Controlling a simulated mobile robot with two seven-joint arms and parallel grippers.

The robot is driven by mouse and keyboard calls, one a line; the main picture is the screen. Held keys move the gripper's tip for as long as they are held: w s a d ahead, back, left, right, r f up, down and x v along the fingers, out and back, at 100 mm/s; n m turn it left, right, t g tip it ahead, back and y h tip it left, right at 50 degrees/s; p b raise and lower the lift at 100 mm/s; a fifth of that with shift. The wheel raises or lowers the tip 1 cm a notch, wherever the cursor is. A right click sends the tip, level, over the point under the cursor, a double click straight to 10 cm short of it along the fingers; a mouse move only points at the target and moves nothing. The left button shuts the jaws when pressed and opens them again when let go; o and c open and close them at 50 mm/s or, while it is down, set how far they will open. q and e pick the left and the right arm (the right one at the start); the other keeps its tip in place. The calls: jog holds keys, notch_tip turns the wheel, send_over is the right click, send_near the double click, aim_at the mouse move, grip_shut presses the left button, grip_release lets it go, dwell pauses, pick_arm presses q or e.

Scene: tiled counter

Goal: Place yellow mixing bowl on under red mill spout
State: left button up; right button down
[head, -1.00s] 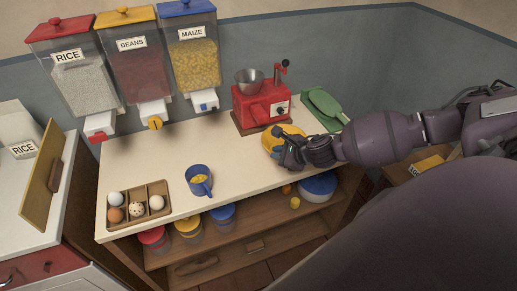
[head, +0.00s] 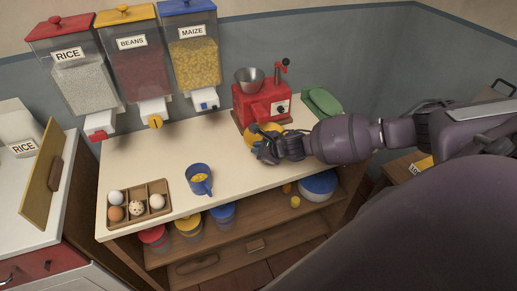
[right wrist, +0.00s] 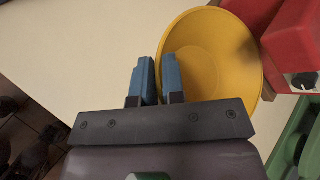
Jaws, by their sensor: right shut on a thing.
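The yellow mixing bowl (head: 252,136) is at the front of the red mill (head: 262,103), near its spout. In the right wrist view the bowl (right wrist: 215,55) is upright and empty, and the red mill (right wrist: 285,30) is beside its right rim. My right gripper (head: 262,150) is shut on the bowl's near rim; its blue fingers (right wrist: 157,72) pinch the wall in the right wrist view. The hand hides part of the bowl in the head view, so I cannot tell whether it touches the counter. My left gripper is not in view.
A blue cup (head: 199,179) and an egg tray (head: 137,222) stand at the counter's front left. Dispensers for rice (head: 75,80), beans (head: 133,65) and maize (head: 191,55) hang behind.

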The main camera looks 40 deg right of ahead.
jog(key=c, duration=1.2)
grip_release()
